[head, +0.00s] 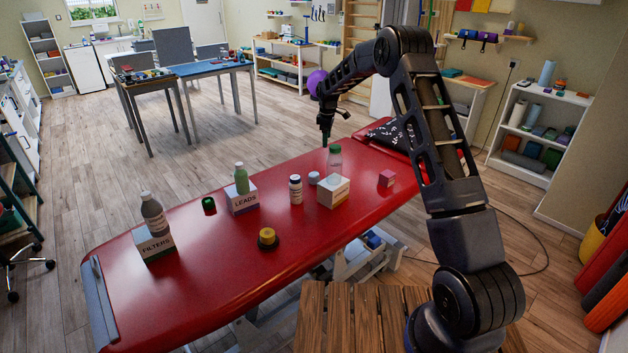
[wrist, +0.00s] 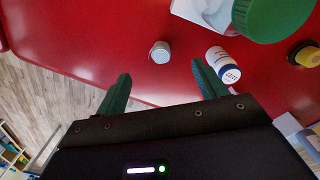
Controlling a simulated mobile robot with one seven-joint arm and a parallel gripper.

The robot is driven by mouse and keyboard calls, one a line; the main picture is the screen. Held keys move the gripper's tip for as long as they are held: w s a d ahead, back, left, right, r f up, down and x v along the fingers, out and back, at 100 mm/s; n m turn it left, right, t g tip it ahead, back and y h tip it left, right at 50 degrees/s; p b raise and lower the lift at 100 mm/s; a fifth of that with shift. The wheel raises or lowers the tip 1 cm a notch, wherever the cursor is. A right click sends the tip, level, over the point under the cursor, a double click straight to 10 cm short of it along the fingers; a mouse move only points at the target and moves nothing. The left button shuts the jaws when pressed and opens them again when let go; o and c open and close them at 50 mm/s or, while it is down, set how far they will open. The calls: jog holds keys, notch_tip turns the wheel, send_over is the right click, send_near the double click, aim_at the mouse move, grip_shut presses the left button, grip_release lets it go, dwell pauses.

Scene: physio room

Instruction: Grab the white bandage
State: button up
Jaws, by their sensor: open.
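The white bandage (head: 314,177) looks like a small pale roll standing on the red treatment table (head: 225,270), between a white pill bottle and a white box. In the wrist view the bandage (wrist: 160,52) lies just beyond the fingertips, roughly centred between them, and apart from both. My gripper (head: 326,143) points down above the far side of the table, a little behind and above the bandage. In the wrist view my gripper (wrist: 160,69) has its two green fingers spread, with nothing between them.
The pill bottle (head: 295,189) stands close left of the bandage. A box (head: 333,194) bearing a green-capped clear bottle (head: 334,160) stands close right. A pink cube (head: 386,178), a LEADS box (head: 242,199), a FILTERS box (head: 154,246) and a yellow-black item (head: 267,238) are also on the table.

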jog(key=n, duration=0.2)
send_over(314, 174)
notch_tip(314, 174, down, 12)
jog(key=shift+g, duration=0.3)
jog(key=shift+s+f, duration=0.1)
jog(key=shift+f, duration=5.1)
jog(key=c, duration=1.1)
jog(key=shift+r, duration=0.1)
